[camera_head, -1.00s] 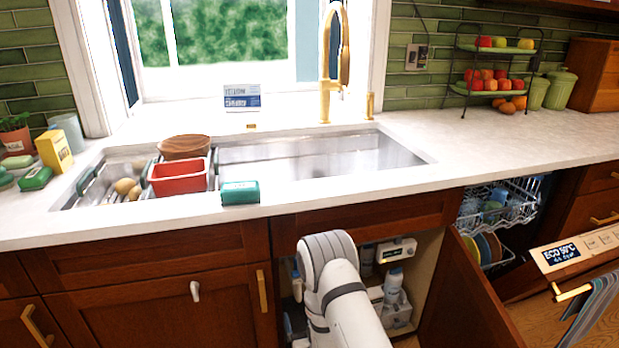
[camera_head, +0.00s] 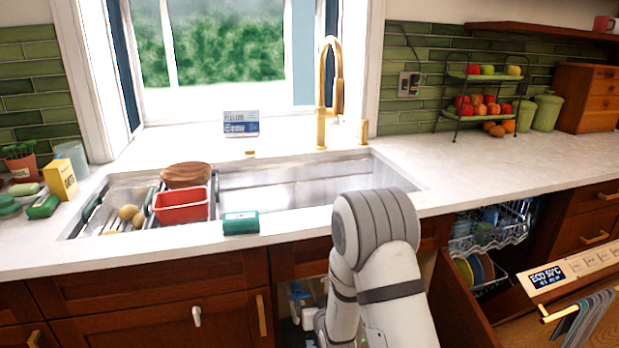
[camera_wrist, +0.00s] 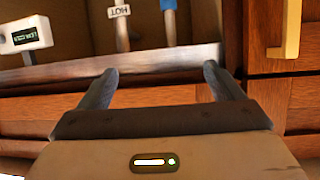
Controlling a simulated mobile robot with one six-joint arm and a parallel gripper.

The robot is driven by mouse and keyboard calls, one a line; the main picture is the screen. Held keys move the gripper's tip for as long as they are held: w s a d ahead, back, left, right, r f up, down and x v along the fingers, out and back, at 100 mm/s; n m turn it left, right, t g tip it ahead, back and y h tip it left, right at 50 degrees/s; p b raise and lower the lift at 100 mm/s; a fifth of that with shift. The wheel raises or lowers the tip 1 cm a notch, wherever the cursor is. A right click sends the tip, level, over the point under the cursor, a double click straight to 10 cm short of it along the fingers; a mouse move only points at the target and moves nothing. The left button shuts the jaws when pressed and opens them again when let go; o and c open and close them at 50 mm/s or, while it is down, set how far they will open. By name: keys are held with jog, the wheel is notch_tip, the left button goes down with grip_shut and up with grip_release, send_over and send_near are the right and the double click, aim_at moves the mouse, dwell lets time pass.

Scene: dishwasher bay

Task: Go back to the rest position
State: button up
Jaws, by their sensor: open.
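My gripper (camera_wrist: 158,82) shows in the wrist view with its two fingers spread apart and nothing between them. Beyond the fingers is the front edge of the open under-sink cabinet (camera_wrist: 150,62). In the head view my white arm rises in front of that cabinet (camera_head: 306,300), and the gripper itself is hidden there.
The open cabinet door (camera_head: 455,310) stands to the right of my arm, beside the open dishwasher with its racks (camera_head: 490,225). The sink (camera_head: 290,190) and counter (camera_head: 450,165) lie above. A gold handle (camera_wrist: 288,30) is right of my gripper.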

jog(key=s+d+r+g+p, duration=0.3)
jog(key=d+r, duration=0.1)
jog(key=r, duration=0.7)
jog(key=s+d+r+m+g+h+p, duration=0.1)
jog(key=s+d+r+g+p, duration=0.3)
jog(key=s+r, duration=0.7)
jog(key=s+d+r+m+g+h+p, duration=0.1)
jog(key=s+d+r+g+p, duration=0.2)
jog(key=s+r, duration=0.8)
jog(key=s+d+p, duration=0.1)
jog(key=s+d, duration=0.1)
jog(key=s, duration=0.5)
jog(key=shift+s+g+h+p, duration=0.25)
jog(key=shift+g+h+p, duration=0.05)
jog(key=shift+g, duration=0.1)
